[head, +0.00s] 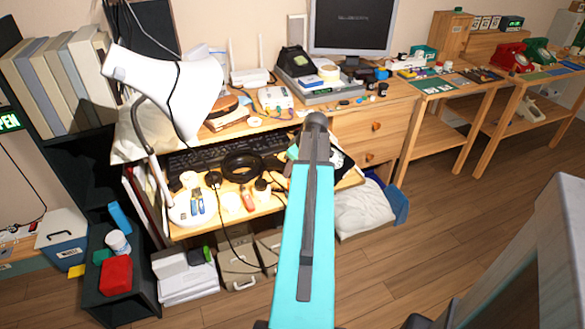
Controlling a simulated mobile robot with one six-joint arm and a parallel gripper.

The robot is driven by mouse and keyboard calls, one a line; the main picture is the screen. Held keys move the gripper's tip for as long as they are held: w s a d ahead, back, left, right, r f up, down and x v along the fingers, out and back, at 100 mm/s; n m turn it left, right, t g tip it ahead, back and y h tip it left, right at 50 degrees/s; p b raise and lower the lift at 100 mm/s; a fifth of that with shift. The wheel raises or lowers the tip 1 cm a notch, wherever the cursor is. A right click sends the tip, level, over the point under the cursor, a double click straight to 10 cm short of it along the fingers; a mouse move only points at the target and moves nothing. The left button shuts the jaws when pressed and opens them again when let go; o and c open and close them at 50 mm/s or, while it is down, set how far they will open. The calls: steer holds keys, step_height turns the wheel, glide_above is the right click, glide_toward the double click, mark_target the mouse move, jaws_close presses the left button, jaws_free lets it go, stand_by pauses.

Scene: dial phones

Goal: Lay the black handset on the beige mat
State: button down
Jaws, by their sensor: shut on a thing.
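My cyan arm reaches forward from the bottom middle to the wooden desk in the head view. Its links cover the far end, so I cannot make out my gripper or its fingers. I cannot pick out the black handset for certain. A black object (295,61), perhaps a phone, stands on a grey box at the back of the desk. A black ring-shaped thing (243,166) lies on the desk's pull-out tray, left of my arm. A black and white thing shows partly just right of the arm. No mat can be clearly told as the beige one.
A white lamp (175,88) leans over the cluttered desk's left side. A monitor (353,25) stands at the back. Side tables at the right carry small items, a red phone (510,57) and a green phone (540,51). The wooden floor (430,220) is clear right of my arm.

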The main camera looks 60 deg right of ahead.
steer(key=c, duration=1.4)
jaws_free()
steer(key=shift+c, duration=0.2)
steer(key=shift+r, duration=0.15)
steer(key=v, duration=1.2)
steer(key=shift+w, duration=0.1)
